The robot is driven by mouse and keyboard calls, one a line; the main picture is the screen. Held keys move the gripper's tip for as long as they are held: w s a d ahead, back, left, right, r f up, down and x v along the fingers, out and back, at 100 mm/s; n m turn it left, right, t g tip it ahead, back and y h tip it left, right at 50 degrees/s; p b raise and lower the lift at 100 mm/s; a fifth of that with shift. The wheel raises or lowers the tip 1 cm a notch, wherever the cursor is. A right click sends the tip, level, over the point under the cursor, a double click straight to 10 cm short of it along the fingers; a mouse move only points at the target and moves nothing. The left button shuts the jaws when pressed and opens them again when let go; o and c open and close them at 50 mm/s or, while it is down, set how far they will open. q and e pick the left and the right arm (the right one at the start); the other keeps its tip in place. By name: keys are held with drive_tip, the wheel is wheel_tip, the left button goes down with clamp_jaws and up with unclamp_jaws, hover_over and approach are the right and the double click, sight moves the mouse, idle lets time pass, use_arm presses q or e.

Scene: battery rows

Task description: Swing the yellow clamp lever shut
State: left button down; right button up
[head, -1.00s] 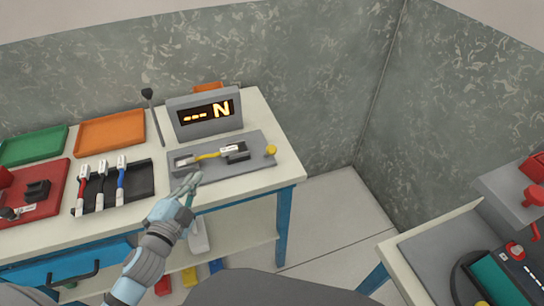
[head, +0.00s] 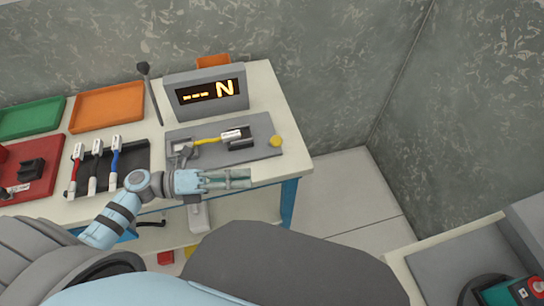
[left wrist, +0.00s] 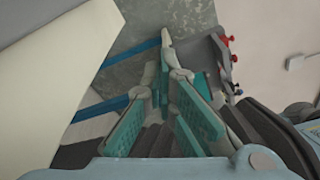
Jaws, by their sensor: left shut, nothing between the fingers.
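A grey fixture (head: 225,158) lies near the table's front right. On it lies a yellow lead (head: 207,140) with a white-labelled end (head: 231,134), by a dark block. A round yellow knob (head: 276,141) stands at the fixture's right end; I cannot tell from above whether it tops the clamp lever, nor how far the lever is swung. My left gripper (head: 238,178) is shut and empty, pointing right in front of the fixture's front edge, apart from the knob. Its teal-padded fingers also show in the left wrist view (left wrist: 166,65). My right gripper is out of view.
Behind the fixture stands a display (head: 207,92) reading "--- N". Left are a dark rack (head: 130,160) with red, black and blue leads, a red tray (head: 40,190), an orange tray (head: 108,105) and a green tray (head: 30,117). Another table (head: 420,262) is at lower right.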

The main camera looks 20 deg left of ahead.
sight(273, 142)
use_arm(q)
drive_tip(key=w+d, duration=0.4)
drive_tip(key=w+d+p, duration=0.1)
drive_tip(key=w+d, duration=0.1)
drive_tip(key=shift+w+r, duration=0.15)
drive_tip(key=shift+r, duration=0.25)
drive_tip(key=shift+w+a+r, duration=0.15)
drive_tip(key=shift+w+a, duration=0.05)
drive_tip(key=shift+a, duration=0.05)
drive_tip(key=shift+d, duration=0.1)
drive_tip(key=shift+w+r+n, duration=0.15)
drive_tip(key=shift+r+n, duration=0.1)
drive_tip(key=shift+n, duration=0.05)
